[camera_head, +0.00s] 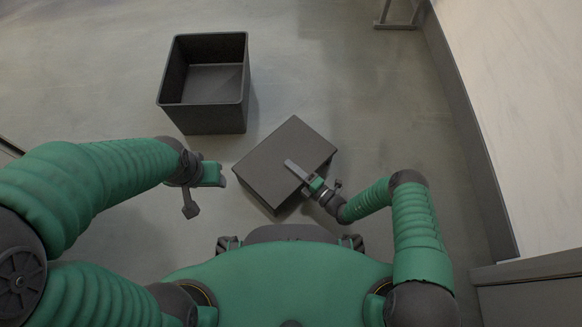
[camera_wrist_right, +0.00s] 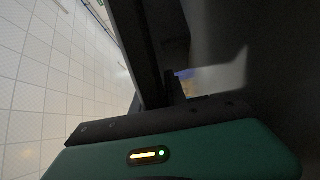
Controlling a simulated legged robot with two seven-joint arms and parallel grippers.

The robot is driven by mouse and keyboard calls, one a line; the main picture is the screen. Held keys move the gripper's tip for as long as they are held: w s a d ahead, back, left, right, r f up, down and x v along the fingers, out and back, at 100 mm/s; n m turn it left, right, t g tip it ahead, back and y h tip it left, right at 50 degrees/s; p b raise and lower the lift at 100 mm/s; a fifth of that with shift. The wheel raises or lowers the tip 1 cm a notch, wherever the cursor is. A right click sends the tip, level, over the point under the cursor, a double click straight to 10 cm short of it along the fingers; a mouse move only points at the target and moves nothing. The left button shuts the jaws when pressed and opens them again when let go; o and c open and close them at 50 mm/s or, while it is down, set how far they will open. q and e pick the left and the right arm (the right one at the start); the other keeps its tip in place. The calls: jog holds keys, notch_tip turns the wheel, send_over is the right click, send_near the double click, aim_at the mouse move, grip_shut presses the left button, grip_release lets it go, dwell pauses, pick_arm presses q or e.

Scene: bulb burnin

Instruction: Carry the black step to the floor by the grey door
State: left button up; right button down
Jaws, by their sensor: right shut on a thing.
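The black step (camera_head: 285,158) is a dark box with a flat top, in front of me in the head view, turned at an angle. My right gripper (camera_head: 298,173) is shut on its near right edge, with one finger lying over the top. In the right wrist view a dark panel (camera_wrist_right: 135,40) runs up from the gripper, and the jaw tips are hard to see there. My left gripper (camera_head: 218,175) is to the left of the step, apart from it; its jaws are too unclear to read. I cannot make out a grey door for sure.
An open, empty black bin (camera_head: 205,120) stands on the floor beyond the step, to the left. A pale wall with a dark skirting (camera_head: 470,130) runs along the right. A grey metal foot (camera_head: 395,25) shows at the top right. Floor between the step and wall is clear.

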jog(key=c, duration=1.7)
grip_release()
jog(key=o, duration=0.4)
jog(key=shift+r, duration=0.1)
